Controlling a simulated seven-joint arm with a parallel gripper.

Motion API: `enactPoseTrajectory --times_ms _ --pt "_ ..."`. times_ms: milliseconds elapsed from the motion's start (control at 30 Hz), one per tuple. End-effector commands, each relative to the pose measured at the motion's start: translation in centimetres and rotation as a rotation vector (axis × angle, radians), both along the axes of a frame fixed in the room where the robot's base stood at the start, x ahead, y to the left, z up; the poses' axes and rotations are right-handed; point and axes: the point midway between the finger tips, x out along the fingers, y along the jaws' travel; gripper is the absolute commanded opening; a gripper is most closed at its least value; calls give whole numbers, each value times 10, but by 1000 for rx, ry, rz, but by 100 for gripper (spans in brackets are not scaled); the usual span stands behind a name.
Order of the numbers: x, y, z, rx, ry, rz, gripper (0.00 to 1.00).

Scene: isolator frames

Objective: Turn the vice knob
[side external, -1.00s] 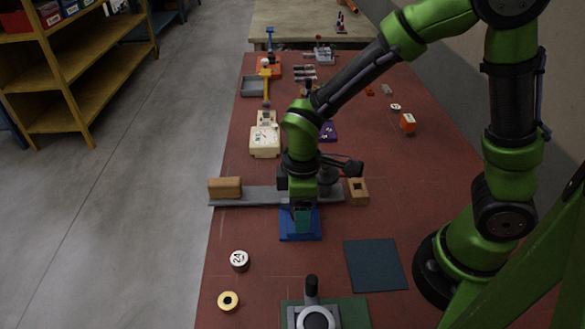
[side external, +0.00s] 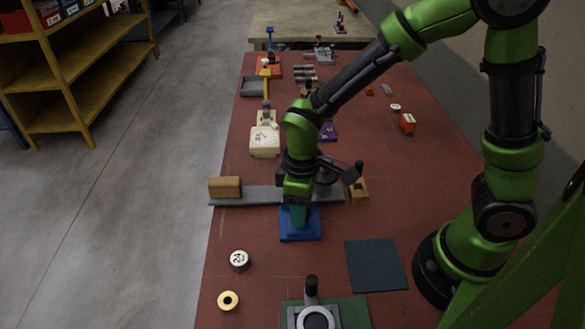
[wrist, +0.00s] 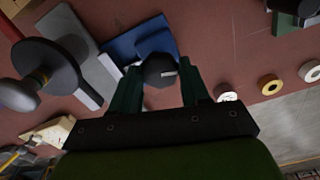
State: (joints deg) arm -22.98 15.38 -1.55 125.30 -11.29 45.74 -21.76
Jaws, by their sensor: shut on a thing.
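A dark, many-sided knob (wrist: 160,70) with a pale mark on its face sits over a blue base (wrist: 124,47) in the wrist view. My gripper (wrist: 162,80) has its green fingers on either side of the knob and is shut on it. In the side view the blue base (side external: 300,234) lies on the red bench, and my gripper (side external: 299,218) points straight down over it. The knob is hidden there behind the fingers.
A grey rail (side external: 245,194) with a wooden block (side external: 225,187) runs just behind the base. A dark mat (side external: 375,266) lies to the right. A white disc (side external: 239,260) and a yellow ring (side external: 228,300) lie front left. Bare bench surrounds the base in front.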

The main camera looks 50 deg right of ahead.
Motion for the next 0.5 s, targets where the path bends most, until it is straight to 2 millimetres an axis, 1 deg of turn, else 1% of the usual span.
enactPoseTrajectory --times_ms 500 --pt "0 0 1 1 -1 -489 15"
